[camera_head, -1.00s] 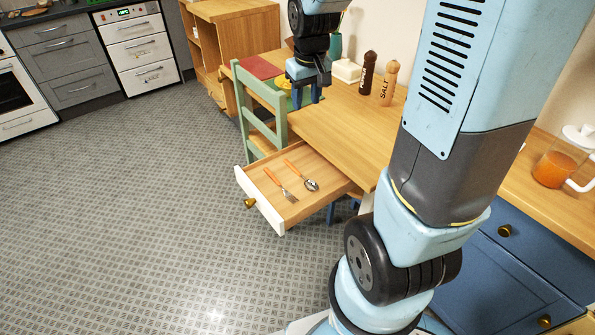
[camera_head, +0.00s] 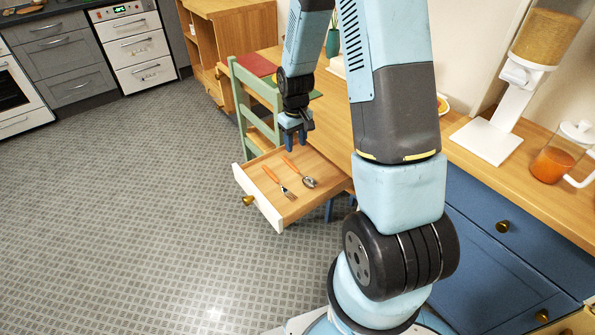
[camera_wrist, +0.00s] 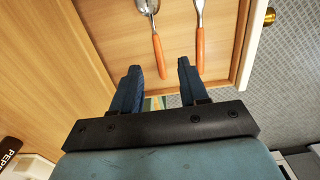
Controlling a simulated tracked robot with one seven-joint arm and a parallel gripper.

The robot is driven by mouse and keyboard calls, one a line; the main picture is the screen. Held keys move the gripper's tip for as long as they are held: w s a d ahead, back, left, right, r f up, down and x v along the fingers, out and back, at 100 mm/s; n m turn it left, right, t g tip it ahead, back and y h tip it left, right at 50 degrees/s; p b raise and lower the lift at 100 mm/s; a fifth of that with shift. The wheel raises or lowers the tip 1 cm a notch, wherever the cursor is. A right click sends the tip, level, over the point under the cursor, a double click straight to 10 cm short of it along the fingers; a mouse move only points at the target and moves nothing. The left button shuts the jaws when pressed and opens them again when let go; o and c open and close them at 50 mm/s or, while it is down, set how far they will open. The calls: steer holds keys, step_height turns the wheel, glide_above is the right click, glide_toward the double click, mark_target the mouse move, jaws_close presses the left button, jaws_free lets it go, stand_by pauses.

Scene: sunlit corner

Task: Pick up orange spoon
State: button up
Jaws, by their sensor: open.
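The orange spoon (camera_head: 301,173) lies in the open drawer (camera_head: 262,205), its metal bowl toward the robot and its orange handle pointing to the back left. An orange-handled fork (camera_head: 280,184) lies beside it on the left. My gripper (camera_head: 294,140) is open and empty above the drawer's far end, near the spoon's handle end. In the wrist view the spoon's handle (camera_wrist: 159,56) ends just ahead of the left blue finger, and the fork's handle (camera_wrist: 200,50) is ahead of the right finger. My gripper (camera_wrist: 158,80) touches neither.
A green chair (camera_head: 250,95) stands right behind the drawer. The wooden table (camera_head: 335,110) is above and right of it. A brass knob (camera_head: 248,200) sticks out of the white drawer front. The floor to the left is clear.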

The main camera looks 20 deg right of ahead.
glide_above(297, 170)
steer(key=f, duration=0.6)
steer(key=shift+s+a+f, duration=0.1)
steer(key=shift+s+a, duration=0.1)
steer(key=shift+a, duration=0.05)
steer(key=shift+w+d+f, duration=0.15)
steer(key=shift+f, duration=1.2)
steer(key=shift+w+d+f, duration=0.15)
steer(key=shift+f, duration=1.2)
jaws_close()
